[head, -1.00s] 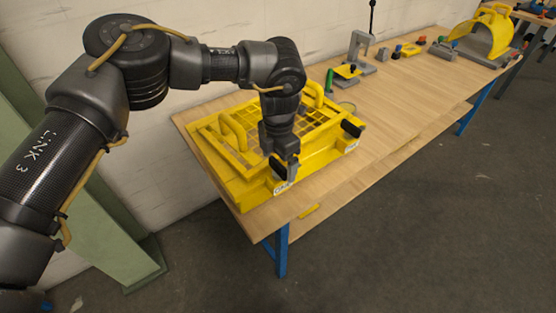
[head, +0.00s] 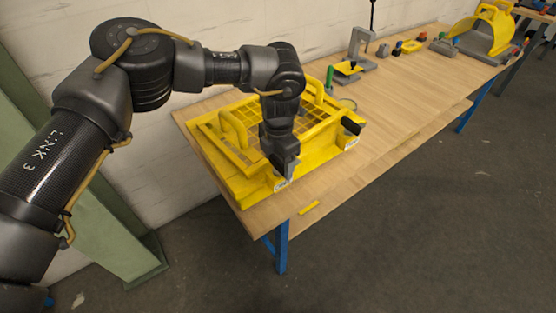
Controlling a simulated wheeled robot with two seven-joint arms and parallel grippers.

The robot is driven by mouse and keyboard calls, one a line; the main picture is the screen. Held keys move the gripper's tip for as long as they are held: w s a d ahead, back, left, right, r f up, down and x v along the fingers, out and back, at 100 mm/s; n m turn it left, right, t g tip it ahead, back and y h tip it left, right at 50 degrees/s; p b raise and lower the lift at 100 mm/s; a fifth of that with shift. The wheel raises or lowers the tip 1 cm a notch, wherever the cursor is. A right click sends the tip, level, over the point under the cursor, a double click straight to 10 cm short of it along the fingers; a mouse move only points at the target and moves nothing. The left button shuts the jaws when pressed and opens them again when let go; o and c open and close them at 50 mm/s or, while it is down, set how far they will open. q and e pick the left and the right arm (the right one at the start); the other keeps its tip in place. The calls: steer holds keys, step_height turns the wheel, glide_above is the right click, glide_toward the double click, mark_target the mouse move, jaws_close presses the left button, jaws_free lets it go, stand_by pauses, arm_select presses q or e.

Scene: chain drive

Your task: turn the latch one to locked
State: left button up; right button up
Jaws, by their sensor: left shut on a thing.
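A yellow guard frame with a mesh top (head: 232,180) sits on the wooden bench. Two latches are on its front side. The right latch (head: 351,126) has a black handle standing out, with a small white label below it. My left gripper (head: 284,174) points down at the left latch, at the guard's front left. It is shut on that latch and hides most of it, so the handle's angle cannot be told. A white label (head: 281,185) shows just under the fingers, too small to read. My right gripper is not in view.
The wooden bench (head: 400,125) has free room right of the guard. A grey stand (head: 358,50), a green post (head: 329,77) and a yellow hood (head: 482,35) are farther back. A yellow handle (head: 233,128) rises beside my arm.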

arm_select(q)
steer(key=shift+n, duration=0.3)
steer(key=shift+f+n+b, duration=0.1)
steer(key=shift+n+b, duration=0.35)
steer(key=shift+n, duration=0.15)
steer(key=n, duration=0.2)
steer(key=shift+n+b, duration=0.3)
steer(key=shift+b, duration=0.1)
steer(key=n, duration=0.3)
steer(key=shift+n, duration=0.3)
steer(key=shift+r+n, duration=0.2)
steer(key=shift+n, duration=0.7)
steer(key=n+p, duration=0.1)
steer(key=n, duration=0.1)
steer(key=shift+n, duration=0.4)
steer(key=n+p, duration=0.2)
steer(key=n, duration=0.2)
steer(key=shift+n, duration=0.5)
steer(key=shift+f, duration=0.1)
